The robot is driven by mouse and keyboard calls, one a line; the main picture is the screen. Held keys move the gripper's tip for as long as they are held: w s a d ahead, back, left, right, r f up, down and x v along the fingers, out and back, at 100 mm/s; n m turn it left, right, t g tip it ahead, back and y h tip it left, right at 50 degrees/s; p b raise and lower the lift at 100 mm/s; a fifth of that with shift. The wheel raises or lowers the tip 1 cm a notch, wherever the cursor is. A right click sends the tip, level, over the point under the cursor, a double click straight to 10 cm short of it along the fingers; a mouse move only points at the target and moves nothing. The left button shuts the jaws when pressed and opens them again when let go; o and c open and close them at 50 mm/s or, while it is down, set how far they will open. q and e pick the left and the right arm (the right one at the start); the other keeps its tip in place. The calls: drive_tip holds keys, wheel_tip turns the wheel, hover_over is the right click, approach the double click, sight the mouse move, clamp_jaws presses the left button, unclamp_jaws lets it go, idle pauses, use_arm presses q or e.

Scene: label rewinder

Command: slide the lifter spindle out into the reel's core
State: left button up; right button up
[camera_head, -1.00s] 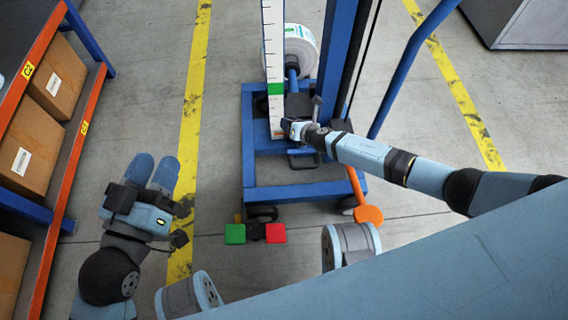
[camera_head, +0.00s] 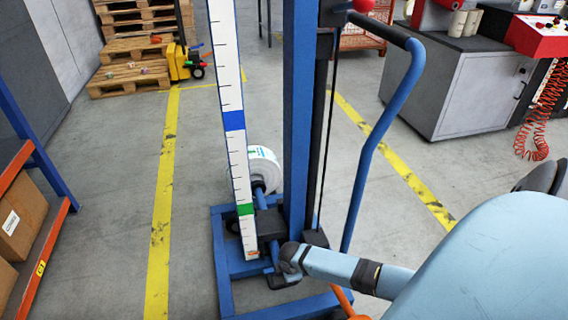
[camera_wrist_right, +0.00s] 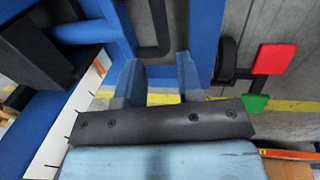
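The blue lifter mast (camera_head: 297,120) stands upright with a white scale strip (camera_head: 231,85) on its left, bearing blue and green marks. The dark carriage (camera_head: 270,224) sits low on the mast. A blue spindle (camera_head: 262,201) extends from it towards the white reel (camera_head: 263,166) behind. The strip partly hides the reel, and I cannot tell how far the spindle enters its core. My right gripper (camera_head: 281,266) is just below the carriage. In the right wrist view its two blue fingers (camera_wrist_right: 160,82) are apart with nothing gripped between them. My left gripper is out of view.
A blue push handle (camera_head: 372,140) curves down right of the mast. The blue base frame (camera_head: 222,270) lies on the floor. Red (camera_wrist_right: 275,58) and green (camera_wrist_right: 254,102) pedals show beside the gripper. Shelving (camera_head: 30,235) stands left; a grey cabinet (camera_head: 478,95) stands back right.

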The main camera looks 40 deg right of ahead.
drive_tip(key=f+b, duration=0.1)
drive_tip(key=f, duration=0.2)
drive_tip(key=w+f+b, duration=0.1)
drive_tip(key=f+b, duration=0.2)
drive_tip(key=f, duration=0.2)
drive_tip(key=shift+w+d+f, duration=0.2)
drive_tip(key=shift+d+f, duration=0.1)
drive_tip(key=shift+w+d+f+b, duration=0.1)
drive_tip(key=shift+f+b, duration=0.35)
drive_tip(key=shift+f, duration=0.05)
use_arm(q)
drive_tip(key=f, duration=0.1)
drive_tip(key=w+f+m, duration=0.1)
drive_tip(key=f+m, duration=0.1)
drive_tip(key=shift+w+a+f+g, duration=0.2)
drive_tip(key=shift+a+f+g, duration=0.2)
use_arm(e)
drive_tip(key=shift+c, duration=0.3)
